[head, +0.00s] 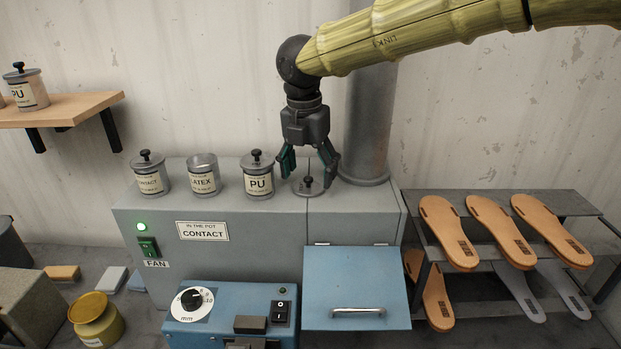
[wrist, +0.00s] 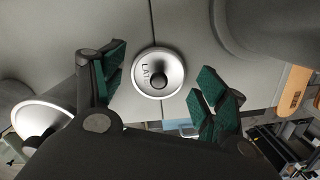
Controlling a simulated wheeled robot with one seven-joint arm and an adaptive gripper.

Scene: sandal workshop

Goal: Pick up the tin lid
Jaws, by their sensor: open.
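A round grey tin lid with a black knob (head: 308,185) lies flat on top of the grey cabinet, right of the tins. The lid also shows in the wrist view (wrist: 159,72), with letters on its rim partly readable. My gripper (head: 309,170) points down over the lid, fingers spread to its left and right. In the wrist view the green-padded fingers (wrist: 160,95) are apart, with nothing between the pads, and the lid appears beyond them. I cannot tell whether the fingertips touch the cabinet top. The LATEX tin (head: 202,181) stands without a lid.
A lidded PU tin (head: 258,183) stands close left of my gripper, and a lidded CONTACT tin (head: 150,180) farther left. A thick grey pipe (head: 369,130) rises just behind right. Sandal soles (head: 500,232) lie on a rack at the right.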

